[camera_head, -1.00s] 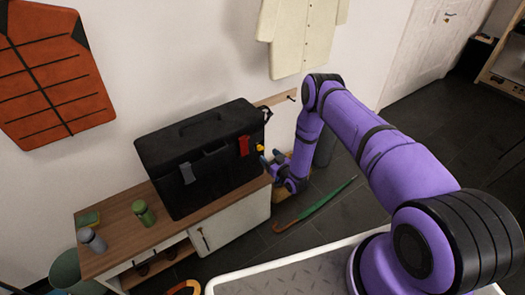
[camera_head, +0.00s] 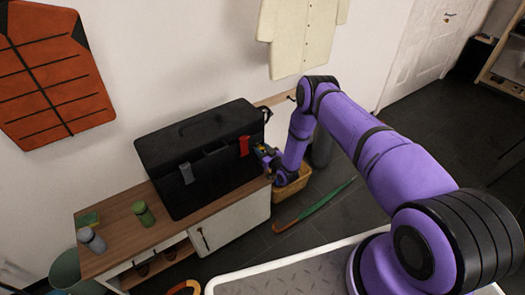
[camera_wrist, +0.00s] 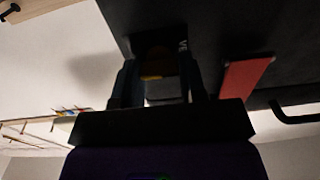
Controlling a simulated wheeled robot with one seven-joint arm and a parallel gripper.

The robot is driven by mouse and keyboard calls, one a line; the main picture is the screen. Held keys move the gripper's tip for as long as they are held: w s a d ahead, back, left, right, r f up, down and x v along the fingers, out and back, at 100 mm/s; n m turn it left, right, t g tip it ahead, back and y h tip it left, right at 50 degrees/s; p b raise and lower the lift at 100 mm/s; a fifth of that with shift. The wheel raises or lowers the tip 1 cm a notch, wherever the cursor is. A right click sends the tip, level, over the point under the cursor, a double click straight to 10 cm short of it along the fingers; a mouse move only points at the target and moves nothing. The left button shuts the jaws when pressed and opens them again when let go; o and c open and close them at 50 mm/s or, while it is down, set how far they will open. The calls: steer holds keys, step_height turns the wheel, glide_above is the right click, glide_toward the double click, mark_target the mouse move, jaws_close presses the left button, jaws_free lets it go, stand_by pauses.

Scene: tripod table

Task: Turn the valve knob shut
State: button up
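The valve knob shows as a small yellow piece (camera_head: 262,148) at the right end of a black box (camera_head: 190,135). In the head view my gripper (camera_head: 267,155) is up against that end and covers most of the knob. In the wrist view the two dark fingers of my gripper (camera_wrist: 160,72) stand apart, one on each side of a dark, rounded shape with a yellow edge (camera_wrist: 151,77), seemingly the knob. Shadow hides whether the fingers touch it. The knob's angle cannot be made out.
The box stands on a wooden-topped cabinet (camera_head: 122,240). A red latch (camera_head: 244,146) is close to my gripper, also in the wrist view (camera_wrist: 244,78). A green bottle (camera_head: 143,213) and a grey bottle (camera_head: 91,240) stand left. A wicker basket (camera_head: 291,188) is below my forearm; a green umbrella (camera_head: 314,205) lies on the floor.

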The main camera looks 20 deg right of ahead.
steer(key=shift+m, duration=0.3)
steer(key=m, duration=1.6)
steer(key=shift+d+f+m, duration=0.2)
steer(key=shift+m, duration=0.5)
steer(key=o, duration=0.9)
steer(key=shift+o, duration=0.2)
steer(key=v, duration=1)
steer(key=shift+s, duration=0.35)
